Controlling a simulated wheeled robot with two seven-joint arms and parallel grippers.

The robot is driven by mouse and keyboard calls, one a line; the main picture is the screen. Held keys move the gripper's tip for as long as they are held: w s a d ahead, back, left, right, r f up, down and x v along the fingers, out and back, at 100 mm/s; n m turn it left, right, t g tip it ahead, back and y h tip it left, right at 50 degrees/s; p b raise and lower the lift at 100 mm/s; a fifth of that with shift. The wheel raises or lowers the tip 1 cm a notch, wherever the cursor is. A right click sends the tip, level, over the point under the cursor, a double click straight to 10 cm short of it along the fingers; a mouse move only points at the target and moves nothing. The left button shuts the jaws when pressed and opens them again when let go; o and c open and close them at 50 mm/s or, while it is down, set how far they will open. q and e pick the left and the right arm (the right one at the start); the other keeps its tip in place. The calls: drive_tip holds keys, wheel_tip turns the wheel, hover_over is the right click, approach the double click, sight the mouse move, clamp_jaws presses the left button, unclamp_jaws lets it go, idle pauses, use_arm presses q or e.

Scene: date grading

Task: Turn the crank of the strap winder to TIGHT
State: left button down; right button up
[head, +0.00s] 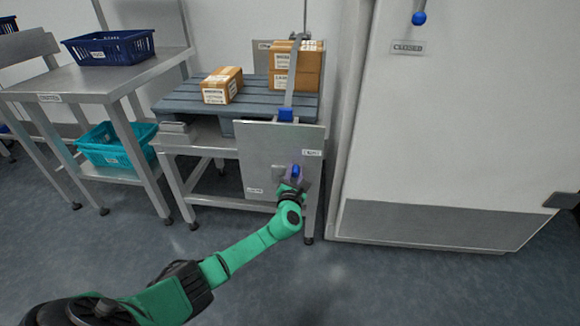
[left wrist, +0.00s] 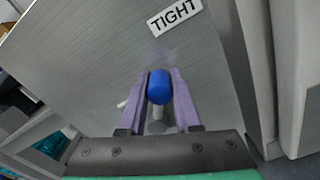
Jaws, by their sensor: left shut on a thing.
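The strap winder's grey panel (head: 260,150) stands at the front of the pallet stand. Its crank ends in a blue knob (head: 295,170), which also shows in the left wrist view (left wrist: 160,86). My left gripper (head: 292,182) is shut on the crank's knob, with a purple finger on each side in the left wrist view (left wrist: 159,100). A TIGHT label (left wrist: 174,15) is on the panel beyond the knob; a label (head: 312,153) shows at the panel's upper right in the head view. Another label (head: 255,191) is at its lower left. My right gripper is not in view.
A grey strap (head: 292,75) runs from a blue buckle (head: 286,115) up over cartons (head: 296,80) on a blue-grey pallet (head: 190,102). A single carton (head: 222,85) lies left of them. A white cabinet (head: 440,130) stands close at right. The floor in front is clear.

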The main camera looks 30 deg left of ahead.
use_arm(q)
drive_tip(key=shift+w+d+f+m, duration=0.1)
drive_tip(key=shift+d+f+m, duration=0.2)
drive_tip(key=shift+d+m, duration=0.3)
drive_tip(key=shift+w+d+f+m, duration=0.1)
drive_tip(key=shift+d+f+m, duration=0.15)
drive_tip(key=shift+m, duration=0.25)
drive_tip(key=shift+f, duration=0.1)
drive_tip(key=c, duration=0.6)
unclamp_jaws()
drive_tip(key=shift+a, duration=0.1)
